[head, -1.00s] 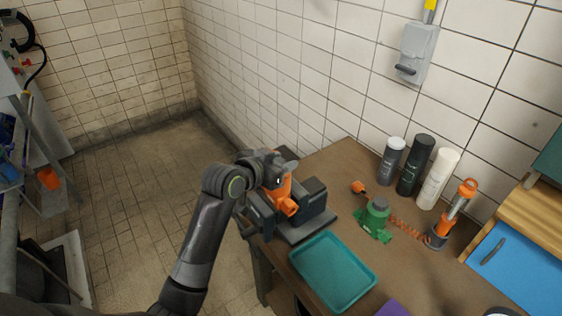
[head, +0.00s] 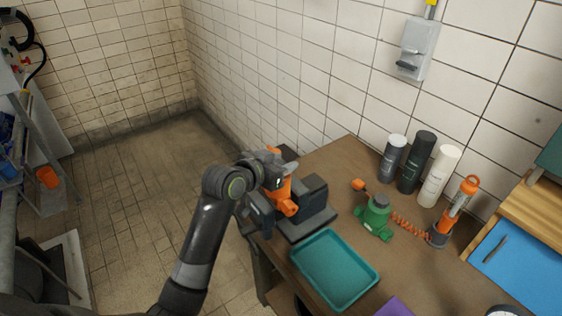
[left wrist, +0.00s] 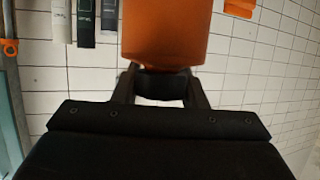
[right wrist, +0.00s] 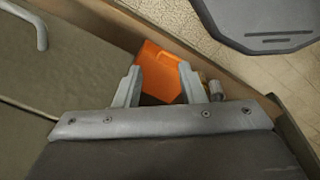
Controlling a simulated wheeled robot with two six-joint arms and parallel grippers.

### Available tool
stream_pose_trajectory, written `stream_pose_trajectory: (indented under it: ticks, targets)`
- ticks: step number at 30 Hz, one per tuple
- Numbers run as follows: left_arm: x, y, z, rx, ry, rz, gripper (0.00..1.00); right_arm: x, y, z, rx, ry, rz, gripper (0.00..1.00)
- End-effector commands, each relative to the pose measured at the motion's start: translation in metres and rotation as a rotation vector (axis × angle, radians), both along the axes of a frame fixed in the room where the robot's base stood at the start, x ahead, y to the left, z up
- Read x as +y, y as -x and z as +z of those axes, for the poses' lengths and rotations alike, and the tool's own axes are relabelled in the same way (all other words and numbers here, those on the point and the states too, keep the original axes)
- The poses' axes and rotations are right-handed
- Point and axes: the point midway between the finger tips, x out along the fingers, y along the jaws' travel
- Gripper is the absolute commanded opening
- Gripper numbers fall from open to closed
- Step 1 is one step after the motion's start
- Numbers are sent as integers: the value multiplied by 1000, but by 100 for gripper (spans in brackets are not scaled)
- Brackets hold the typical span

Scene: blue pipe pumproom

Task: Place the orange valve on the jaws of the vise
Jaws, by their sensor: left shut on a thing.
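The orange valve (head: 285,197) is in my left gripper (head: 279,177) at the vise, between the dark jaw blocks as seen from the head. The valve also shows large and close at the top of the left wrist view (left wrist: 165,30), against the shut fingers (left wrist: 162,85). The dark grey vise (head: 314,198) stands on the table's far left corner. I cannot tell whether the valve touches the jaws. My right gripper (right wrist: 158,85) shows only in its wrist view, with its fingers apart and nothing held between them.
A teal tray (head: 335,270) lies just in front of the vise. A green valve (head: 376,215), an orange-and-grey tool (head: 455,210) and several bottles (head: 438,176) stand to the right. In the right wrist view, an orange object (right wrist: 162,72) shows beyond the fingers.

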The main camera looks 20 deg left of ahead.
Motion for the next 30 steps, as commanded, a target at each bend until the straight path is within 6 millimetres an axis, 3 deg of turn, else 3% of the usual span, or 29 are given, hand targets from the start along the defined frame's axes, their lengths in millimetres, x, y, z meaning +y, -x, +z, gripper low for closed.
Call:
stream_pose_trajectory:
  ticks: [6, 7, 12, 23, 30]
  targets:
    - [0, 0, -3, -4, 1, 0, 0, 0, 0, -3, 0, 0, 0, 36]
    - [0, 0, -2, -5, 1, 0, 42, 0, 0, -2, 0, 0, 0, 36]
    - [0, 0, -3, -3, 1, 0, 64, -1, 0, -2, -1, 1, 1, 36]
    - [2, 3, -4, 1, 0, 0, 64, -3, 0, -3, -1, 3, 2, 36]
    - [11, 28, 6, -3, -3, 1, 64, -3, 0, -10, -1, 3, 2, 36]
